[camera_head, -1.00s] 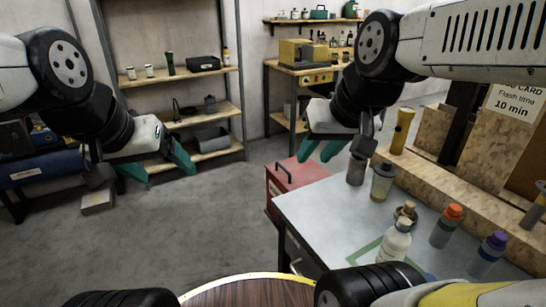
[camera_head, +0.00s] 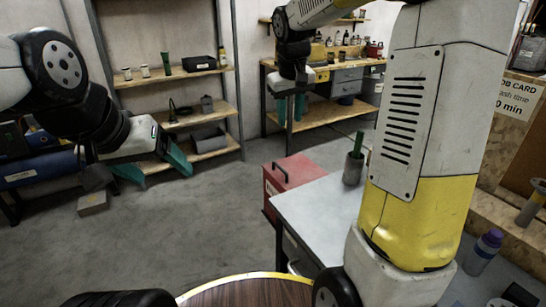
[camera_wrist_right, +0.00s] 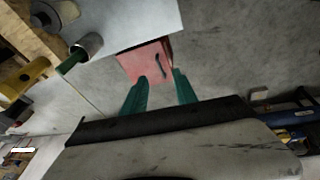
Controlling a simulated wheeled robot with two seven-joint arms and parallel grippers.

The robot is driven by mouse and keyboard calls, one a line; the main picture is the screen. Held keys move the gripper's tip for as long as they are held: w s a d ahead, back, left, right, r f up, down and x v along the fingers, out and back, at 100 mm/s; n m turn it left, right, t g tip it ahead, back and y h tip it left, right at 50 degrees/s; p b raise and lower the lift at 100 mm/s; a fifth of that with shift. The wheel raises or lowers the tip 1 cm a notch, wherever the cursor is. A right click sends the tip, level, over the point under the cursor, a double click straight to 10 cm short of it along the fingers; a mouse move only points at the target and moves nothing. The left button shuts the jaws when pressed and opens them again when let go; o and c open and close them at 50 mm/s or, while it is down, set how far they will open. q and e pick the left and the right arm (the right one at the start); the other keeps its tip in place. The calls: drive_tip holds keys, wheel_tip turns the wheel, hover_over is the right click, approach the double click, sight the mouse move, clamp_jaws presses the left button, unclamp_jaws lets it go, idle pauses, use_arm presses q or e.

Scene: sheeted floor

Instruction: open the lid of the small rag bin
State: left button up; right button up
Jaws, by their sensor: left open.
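The small rag bin looks to be the red box (camera_head: 292,174) with a dark handle on its lid, standing left of the grey-topped bench. Its lid is shut. It also shows in the right wrist view (camera_wrist_right: 142,64), beyond my fingertips. My right gripper (camera_head: 290,112) is open and empty, with green fingers pointing down; in the head view it appears above the bin, apart from it. In the wrist view, the right gripper's fingers (camera_wrist_right: 162,84) are spread. My left gripper (camera_head: 153,170) is open and empty at the left, away from the bin.
The grey-topped bench (camera_head: 315,205) adjoins the bin on the right and holds a metal cup (camera_head: 353,168) with a green item. A purple-capped bottle (camera_head: 486,252) is at right. My right arm hides much of the bench.

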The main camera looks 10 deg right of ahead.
drive_tip(key=w+f+g, duration=0.1)
drive_tip(key=w+f, duration=0.7)
drive_tip(key=w, duration=0.1)
drive_tip(key=n+g+h, duration=0.1)
approach(280, 167)
drive_tip(key=f, duration=0.5)
drive_tip(key=w+d+f, duration=0.1)
drive_tip(key=f, duration=0.1)
drive_tip(key=shift+d+f, duration=0.1)
drive_tip(key=shift+f, duration=0.3)
clamp_jaws()
